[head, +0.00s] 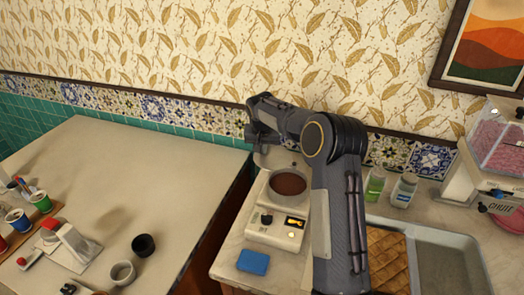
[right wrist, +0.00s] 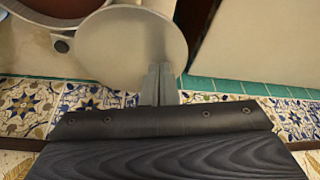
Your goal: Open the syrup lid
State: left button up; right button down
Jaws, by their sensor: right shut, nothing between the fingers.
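The syrup warmer (head: 277,232) is a white appliance with a dial and a small lit display. Its round pot shows brown syrup (head: 289,184), uncovered from above. In the right wrist view, a pale round lid (right wrist: 128,42) stands off to the side of the pot, whose brown contents (right wrist: 62,8) show at the top left. My right gripper (head: 262,143) is above and behind the pot. Its fingers (right wrist: 160,78) are shut and empty, close to the lid's edge; I cannot tell whether they touch it. My left gripper is out of view.
A blue sponge (head: 253,261) lies in front of the warmer. Two small bottles (head: 404,190) and a tray of waffle-like pastry (head: 386,256) are to the right of my arm. The tiled wall (head: 180,112) is close behind. The left table (head: 110,180) has free room at the back.

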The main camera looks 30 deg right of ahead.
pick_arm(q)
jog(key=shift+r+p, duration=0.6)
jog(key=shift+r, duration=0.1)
pick_arm(e)
jog(key=shift+w+d+m+g+h, duration=0.3)
jog(key=shift+w+d+m, duration=0.6)
jog(key=shift+m, duration=0.4)
jog(key=shift+s+d, duration=0.1)
